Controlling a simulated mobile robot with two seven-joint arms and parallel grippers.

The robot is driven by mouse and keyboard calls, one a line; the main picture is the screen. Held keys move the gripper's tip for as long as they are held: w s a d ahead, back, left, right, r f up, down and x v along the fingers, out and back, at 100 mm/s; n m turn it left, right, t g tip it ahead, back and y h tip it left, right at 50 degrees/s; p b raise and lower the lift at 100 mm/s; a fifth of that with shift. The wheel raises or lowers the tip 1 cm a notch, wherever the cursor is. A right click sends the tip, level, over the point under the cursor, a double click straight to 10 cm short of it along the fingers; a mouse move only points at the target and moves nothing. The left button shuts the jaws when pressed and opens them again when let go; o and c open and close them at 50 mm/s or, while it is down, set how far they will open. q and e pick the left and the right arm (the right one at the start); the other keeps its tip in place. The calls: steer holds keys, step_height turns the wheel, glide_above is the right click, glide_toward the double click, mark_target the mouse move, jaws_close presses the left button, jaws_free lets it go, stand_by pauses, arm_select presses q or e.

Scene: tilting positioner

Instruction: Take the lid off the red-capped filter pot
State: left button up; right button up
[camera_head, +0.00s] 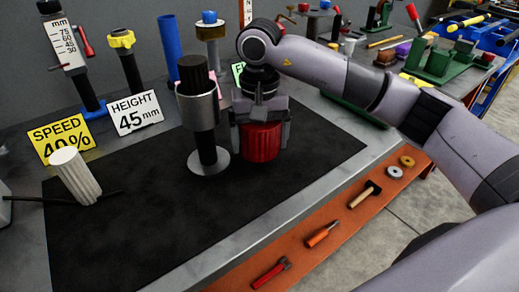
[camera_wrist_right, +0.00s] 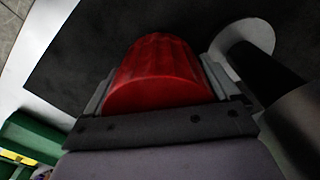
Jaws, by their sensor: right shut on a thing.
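A red ribbed cap (camera_head: 261,142) hangs between the fingers of my right gripper (camera_head: 260,120) in the head view, over the black mat. In the right wrist view the red cap (camera_wrist_right: 160,75) fills the space between the fingers, which press on its two sides. No pot body shows under the cap, and I cannot tell whether its lower end touches the mat. Left of it stands a silver cylinder with a black ribbed top (camera_head: 197,95) on a black post and round base (camera_head: 208,163). My left gripper is not in view.
A white ribbed cylinder (camera_head: 75,176) leans at the left of the black mat (camera_head: 150,220). SPEED (camera_head: 60,138) and HEIGHT (camera_head: 135,113) signs stand behind. An orange shelf (camera_head: 290,252) with tools runs along the front. The mat's front middle is clear.

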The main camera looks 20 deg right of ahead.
steer(key=shift+f, duration=1.75)
steer(key=shift+f, duration=0.2)
steer(key=o, duration=0.9)
steer(key=shift+r, duration=0.1)
step_height(320, 180, up, 12)
steer(key=shift+r, duration=0.15)
steer(key=shift+s, duration=0.15)
